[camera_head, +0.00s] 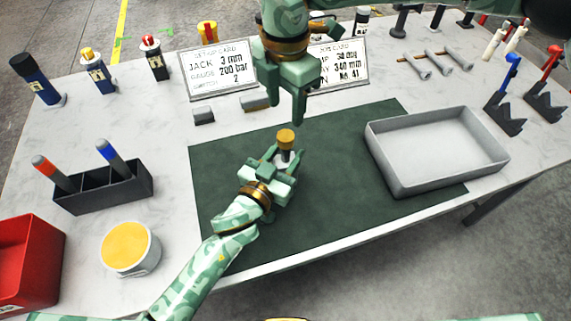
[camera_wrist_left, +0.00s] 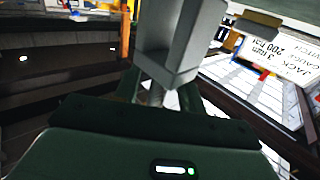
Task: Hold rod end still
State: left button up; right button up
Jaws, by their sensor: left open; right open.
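A short upright piece with a brass-coloured round cap (camera_head: 286,138) and a pale grey lower part stands over the dark green mat (camera_head: 335,190); I cannot tell for sure that it is the rod end. My left gripper (camera_head: 282,163) is open around or just beside its lower part, which the fingers partly hide. In the left wrist view, a large light grey blocky shape (camera_wrist_left: 182,45) rises close in front of the green fingers; contact cannot be told. My right gripper (camera_head: 299,116) is open, pointing down, above and behind the brass cap, apart from it.
A grey tray (camera_head: 378,170) lies on the mat's right side. Two text cards (camera_head: 218,84) stand at the back. A dark holder with markers (camera_head: 105,190), a yellow-topped tub (camera_head: 154,262) and a red bin (camera_head: 52,262) are at left. The mat's front right is clear.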

aim_at(286, 135)
pick_arm(q)
grip_shut()
pick_arm(e)
jog(key=n, duration=1.1)
jog(key=shift+n, duration=0.3)
jog(key=n, duration=3.3)
jog(key=shift+n, duration=0.3)
jog(key=shift+f, duration=4)
